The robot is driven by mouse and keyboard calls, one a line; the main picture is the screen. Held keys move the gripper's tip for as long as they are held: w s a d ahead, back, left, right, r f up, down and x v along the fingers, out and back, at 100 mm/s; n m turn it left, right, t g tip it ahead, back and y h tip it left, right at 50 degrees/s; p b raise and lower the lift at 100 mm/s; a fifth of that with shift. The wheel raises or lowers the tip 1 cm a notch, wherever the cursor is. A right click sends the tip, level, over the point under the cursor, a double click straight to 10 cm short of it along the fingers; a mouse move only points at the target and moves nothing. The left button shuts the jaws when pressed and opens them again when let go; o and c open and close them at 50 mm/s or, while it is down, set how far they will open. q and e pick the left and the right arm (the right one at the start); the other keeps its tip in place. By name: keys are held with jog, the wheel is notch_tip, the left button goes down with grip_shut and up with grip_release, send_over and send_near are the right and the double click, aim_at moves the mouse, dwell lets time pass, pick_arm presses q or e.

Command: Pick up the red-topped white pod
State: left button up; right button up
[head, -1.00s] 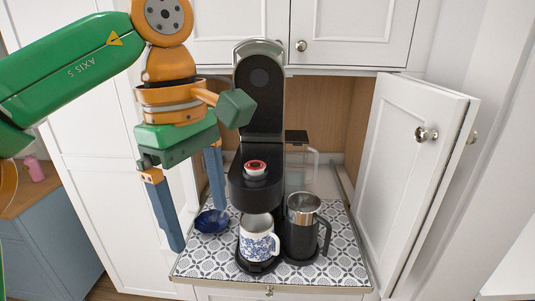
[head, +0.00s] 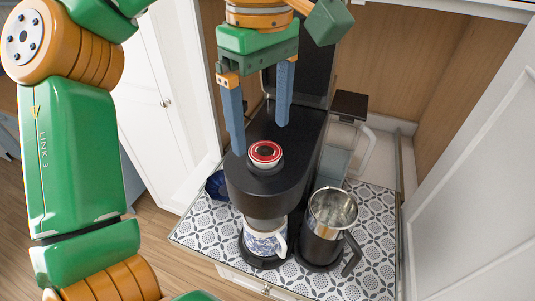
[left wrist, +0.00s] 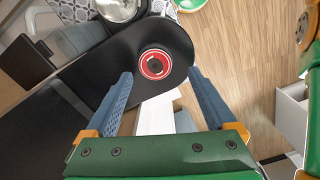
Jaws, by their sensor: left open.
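The red-topped white pod (head: 265,153) sits upright in the round holder on the front top of the black coffee machine (head: 250,190). Its red top with a dark centre also shows in the left wrist view (left wrist: 155,64). My left gripper (head: 262,138) is open and empty, its two blue fingers pointing down over the machine's top. In the left wrist view the pod lies between the lines of the two fingers (left wrist: 160,80), beyond their tips, apart from both. My right gripper is not in view.
A blue-and-white mug (head: 264,241) stands under the machine's spout. A black and steel pitcher (head: 320,225) stands to its right on the patterned tray mat (head: 372,250). A dark blue bowl (head: 216,186) is at left. An open white cabinet door (head: 465,190) bounds the right.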

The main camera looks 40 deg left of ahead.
aim_at(267, 154)
pick_arm(q)
jog(key=f, duration=0.3)
jog(key=shift+s+d, duration=0.15)
jog(key=shift+s, duration=0.15)
jog(key=shift+w+f, duration=0.95)
jog(key=shift+f, duration=0.05)
jog(key=shift+s+r, duration=0.1)
jog(key=shift+s, duration=0.3)
jog(key=shift+d, duration=0.1)
jog(key=c, duration=1.3)
